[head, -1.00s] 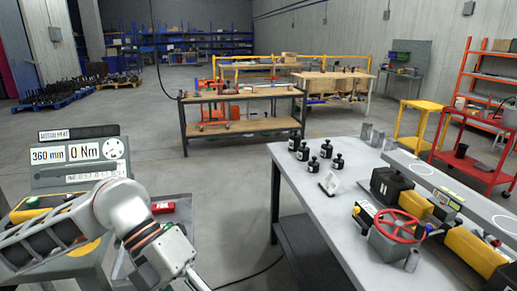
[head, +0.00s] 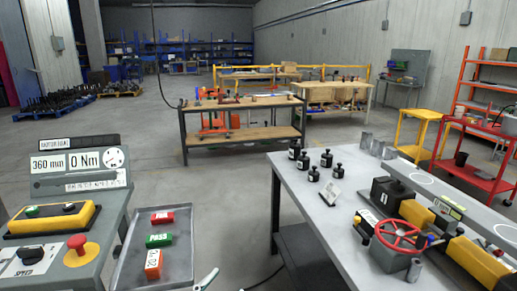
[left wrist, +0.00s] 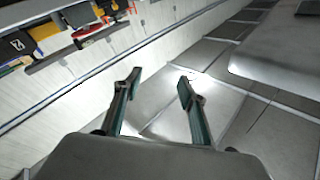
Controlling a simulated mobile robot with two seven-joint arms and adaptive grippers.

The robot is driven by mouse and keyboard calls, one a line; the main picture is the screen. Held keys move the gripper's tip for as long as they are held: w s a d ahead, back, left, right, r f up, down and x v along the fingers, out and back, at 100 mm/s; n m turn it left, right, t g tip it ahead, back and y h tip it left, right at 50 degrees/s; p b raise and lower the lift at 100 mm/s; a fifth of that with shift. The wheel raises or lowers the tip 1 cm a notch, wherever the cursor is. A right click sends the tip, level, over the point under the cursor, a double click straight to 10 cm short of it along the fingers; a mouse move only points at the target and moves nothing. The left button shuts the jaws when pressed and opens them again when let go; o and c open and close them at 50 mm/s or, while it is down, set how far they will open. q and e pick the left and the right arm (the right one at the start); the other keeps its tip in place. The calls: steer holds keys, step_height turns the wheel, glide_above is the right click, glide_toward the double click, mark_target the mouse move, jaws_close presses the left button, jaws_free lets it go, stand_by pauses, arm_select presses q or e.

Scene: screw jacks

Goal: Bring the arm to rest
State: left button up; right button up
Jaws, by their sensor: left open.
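My left gripper (left wrist: 158,92) is open and empty in the left wrist view, its two fingers apart over grey floor. In the head view only a small light tip (head: 206,278) shows at the bottom edge, probably part of my left arm; the rest of that arm is out of frame. My right gripper is in neither view.
A control console (head: 80,190) with a yellow button box (head: 50,219) stands at left, beside a grey tray (head: 182,267) with red, green and orange blocks. At right, a table (head: 305,205) holds black weights and a red handwheel (head: 398,229).

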arm_select(q)
steer(key=s+a+f+n+g+y, duration=0.2)
steer(key=s+a+f+y, duration=0.1)
steer(key=f, duration=0.6)
steer(key=s+a+f+n+g+y, duration=0.2)
steer(key=s+a+f, duration=0.3)
steer(key=f, duration=0.5)
steer(key=s+a+f+n+g+y, duration=0.2)
steer(key=s+a+f+n+y, duration=0.1)
steer(key=s+f, duration=0.4)
step_height(320, 180, down, 3)
steer(key=shift+a+r+n+y, duration=0.1)
steer(key=shift+a+n+y, duration=0.2)
steer(key=shift+a+y, duration=0.3)
steer(key=shift+s+d, duration=0.1)
